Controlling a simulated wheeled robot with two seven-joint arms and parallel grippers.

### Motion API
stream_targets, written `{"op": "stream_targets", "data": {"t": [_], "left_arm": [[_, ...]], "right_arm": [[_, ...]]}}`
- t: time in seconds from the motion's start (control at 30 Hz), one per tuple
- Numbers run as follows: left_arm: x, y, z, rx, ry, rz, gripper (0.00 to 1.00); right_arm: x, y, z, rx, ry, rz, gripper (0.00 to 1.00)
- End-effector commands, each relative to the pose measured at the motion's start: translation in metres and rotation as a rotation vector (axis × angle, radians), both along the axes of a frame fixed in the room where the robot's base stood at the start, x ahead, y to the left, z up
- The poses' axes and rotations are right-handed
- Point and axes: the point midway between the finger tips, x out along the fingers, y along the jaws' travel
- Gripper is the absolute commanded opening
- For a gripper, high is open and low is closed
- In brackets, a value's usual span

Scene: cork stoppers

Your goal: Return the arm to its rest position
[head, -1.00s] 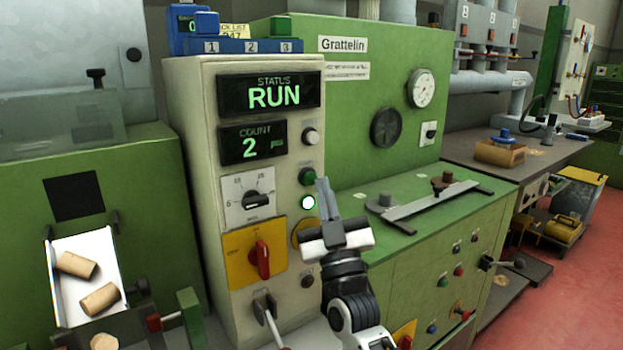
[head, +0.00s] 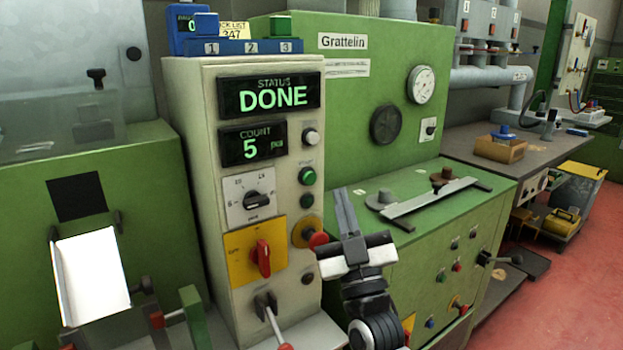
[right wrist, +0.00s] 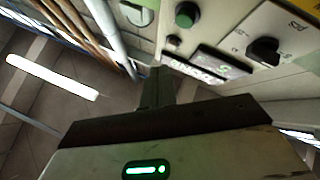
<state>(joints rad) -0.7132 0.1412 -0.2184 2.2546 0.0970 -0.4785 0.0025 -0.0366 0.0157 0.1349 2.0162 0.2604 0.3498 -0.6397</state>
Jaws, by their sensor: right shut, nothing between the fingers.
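My right gripper (head: 345,212) stands in front of the control panel's right edge, its fingers pointing up and shut with nothing between them. It also shows in the right wrist view (right wrist: 158,88), below the panel's buttons. The control panel (head: 183,130) is a pale upright box. Its status display (head: 272,95) reads DONE and its count display (head: 253,142) reads 5. A green button (head: 308,176) and a red mushroom button (head: 317,240) sit to the left of the gripper, apart from the fingers. My left gripper does not show.
A white chute (head: 88,275) at the left is empty. A lever with a red tip (head: 272,325) sticks out low on the panel. A green bench (head: 450,205) with a metal bar (head: 430,200) stands behind and right of the gripper. Red floor is clear at the far right.

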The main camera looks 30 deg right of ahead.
Motion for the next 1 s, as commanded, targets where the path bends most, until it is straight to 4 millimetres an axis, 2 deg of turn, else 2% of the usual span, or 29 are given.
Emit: {"op": "stream_targets", "data": {"t": [0.37,0.47,0.57,0.67,0.7,0.77,0.8,0.9,1.0], "left_arm": [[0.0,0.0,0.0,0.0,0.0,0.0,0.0],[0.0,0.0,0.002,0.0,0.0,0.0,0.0],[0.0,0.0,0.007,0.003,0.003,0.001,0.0],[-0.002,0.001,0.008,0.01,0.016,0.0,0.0],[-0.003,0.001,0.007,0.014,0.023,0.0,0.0],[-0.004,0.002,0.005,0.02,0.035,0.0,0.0],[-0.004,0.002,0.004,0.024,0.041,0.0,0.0],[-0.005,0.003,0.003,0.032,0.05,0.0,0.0],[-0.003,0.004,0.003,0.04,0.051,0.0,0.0]], "right_arm": [[0.0,0.0,0.0,0.0,0.0,0.0,0.0],[0.002,0.005,-0.008,0.005,0.038,0.026,0.0],[0.003,0.024,-0.038,0.027,0.171,0.112,0.0],[-0.003,0.055,-0.092,0.085,0.4,0.241,0.0],[-0.011,0.069,-0.117,0.115,0.507,0.292,0.0],[-0.028,0.089,-0.154,0.171,0.665,0.359,0.0],[-0.042,0.101,-0.177,0.207,0.767,0.395,0.0],[-0.081,0.126,-0.226,0.299,0.993,0.456,0.0],[-0.118,0.143,-0.259,0.375,1.168,0.485,0.0]]}}
